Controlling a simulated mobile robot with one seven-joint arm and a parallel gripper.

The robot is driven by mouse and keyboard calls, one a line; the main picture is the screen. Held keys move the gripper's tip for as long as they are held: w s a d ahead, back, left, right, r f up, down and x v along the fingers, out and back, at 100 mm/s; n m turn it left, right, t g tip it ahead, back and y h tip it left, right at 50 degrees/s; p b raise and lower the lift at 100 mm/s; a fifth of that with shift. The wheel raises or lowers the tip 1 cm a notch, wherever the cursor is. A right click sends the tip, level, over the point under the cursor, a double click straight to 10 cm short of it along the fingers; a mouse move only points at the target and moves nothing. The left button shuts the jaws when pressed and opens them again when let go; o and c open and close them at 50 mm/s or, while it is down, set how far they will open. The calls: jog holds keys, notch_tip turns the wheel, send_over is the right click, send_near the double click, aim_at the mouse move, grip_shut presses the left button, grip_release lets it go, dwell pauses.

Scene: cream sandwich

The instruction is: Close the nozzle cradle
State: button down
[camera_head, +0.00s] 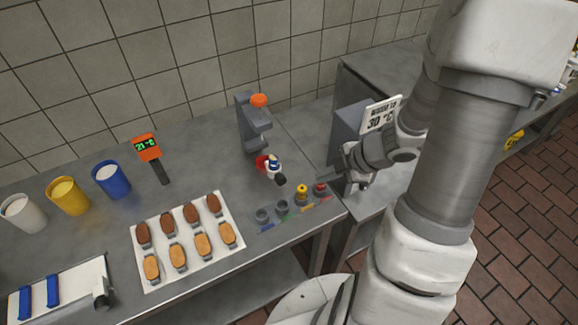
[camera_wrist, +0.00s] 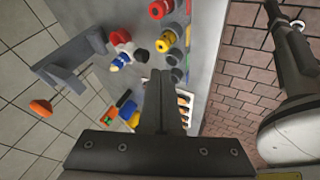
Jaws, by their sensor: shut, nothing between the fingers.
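A grey upright stand (camera_head: 250,122) with an orange knob (camera_head: 258,100) is on the steel counter near the wall; I cannot tell for certain that it is the nozzle cradle. The stand also shows at the left in the wrist view (camera_wrist: 66,78). A red, white and blue piece with a dark end (camera_head: 272,168) is in front of the stand's foot; it shows in the wrist view too (camera_wrist: 125,48). My gripper (camera_head: 324,179) is shut and empty, to the right of this piece and apart from it. Its fingers show in the wrist view (camera_wrist: 164,78).
A row of nozzles, grey, grey, yellow (camera_head: 302,193) and red (camera_head: 321,188), stands near the counter's front right edge, close to my gripper. A white tray (camera_head: 190,243) holds several biscuits. Cups and an orange thermometer (camera_head: 148,147) are left. A box with a temperature sign (camera_head: 382,114) stands right.

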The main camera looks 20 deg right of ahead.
aim_at(278, 165)
jog(key=shift+n+y, duration=0.3)
jog(key=shift+y, duration=0.1)
jog(key=b+x, duration=0.1)
jog(key=x, duration=0.2)
jog(key=s+b+x, duration=0.1)
jog(key=x, duration=0.2)
jog(key=b+x, duration=0.2)
jog(key=x, duration=0.2)
jog(key=shift+s+a+f, duration=0.25)
jog(key=shift+s+a, duration=0.15)
jog(key=shift+a, duration=0.05)
jog(key=w, duration=0.1)
jog(key=w+a, duration=0.1)
jog(key=w, duration=0.1)
jog(key=shift+w+p, duration=0.15)
jog(key=shift+p, duration=0.2)
jog(key=shift+w, duration=0.5)
jog(key=w+p, duration=0.2)
jog(key=w, duration=0.1)
jog(key=w+a+p, duration=0.1)
jog(key=w+p, duration=0.2)
jog(key=shift+w+a+r, duration=0.2)
jog(key=shift+w, duration=0.05)
jog(key=shift+w+f, duration=0.15)
jog(key=shift+w, duration=0.35)
jog(key=shift+w+a, duration=0.1)
